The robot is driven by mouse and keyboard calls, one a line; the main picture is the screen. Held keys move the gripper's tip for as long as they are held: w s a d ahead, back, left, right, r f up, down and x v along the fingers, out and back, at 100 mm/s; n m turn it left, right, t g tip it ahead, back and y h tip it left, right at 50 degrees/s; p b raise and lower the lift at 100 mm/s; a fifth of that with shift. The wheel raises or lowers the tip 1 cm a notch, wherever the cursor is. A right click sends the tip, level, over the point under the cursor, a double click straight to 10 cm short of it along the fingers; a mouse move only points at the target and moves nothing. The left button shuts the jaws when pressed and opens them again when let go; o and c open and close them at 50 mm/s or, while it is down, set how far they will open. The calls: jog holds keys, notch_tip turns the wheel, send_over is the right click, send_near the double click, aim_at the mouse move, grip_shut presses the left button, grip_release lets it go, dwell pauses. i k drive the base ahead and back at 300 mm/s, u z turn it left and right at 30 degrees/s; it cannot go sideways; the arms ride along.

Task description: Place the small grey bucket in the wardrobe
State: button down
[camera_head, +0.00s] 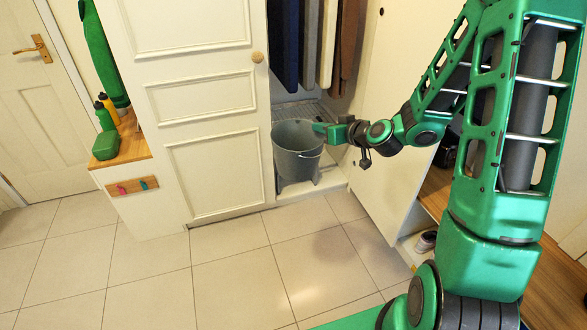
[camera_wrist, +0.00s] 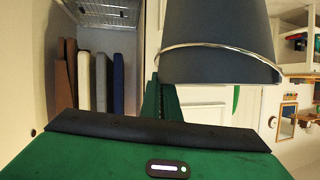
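The small grey bucket (camera_head: 297,160) is upright in front of the open part of the wardrobe (camera_head: 228,190), overlapping its lower sill in the head view. I cannot tell whether its base touches anything. My gripper (camera_head: 322,131) is at the bucket's right rim and appears shut on it. In the wrist view the bucket (camera_wrist: 215,40) fills the upper right, turned over by the camera's angle, with its rim at my fingers (camera_wrist: 161,98). The fingertips are partly hidden by the bucket. The wardrobe inside (camera_wrist: 105,40) shows at the left of that view.
Dark, cream and brown clothes (camera_head: 312,42) hang above a slatted wardrobe floor (camera_head: 300,110). A closed panel door (camera_head: 205,100) stands left of the opening and an open white door (camera_head: 385,150) right of it. A wooden-topped bench (camera_head: 128,145) holds green items. The tiled floor in front is clear.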

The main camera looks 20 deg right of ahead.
aim_at(324, 174)
jog(key=i, duration=0.95)
jog(key=z, duration=0.05)
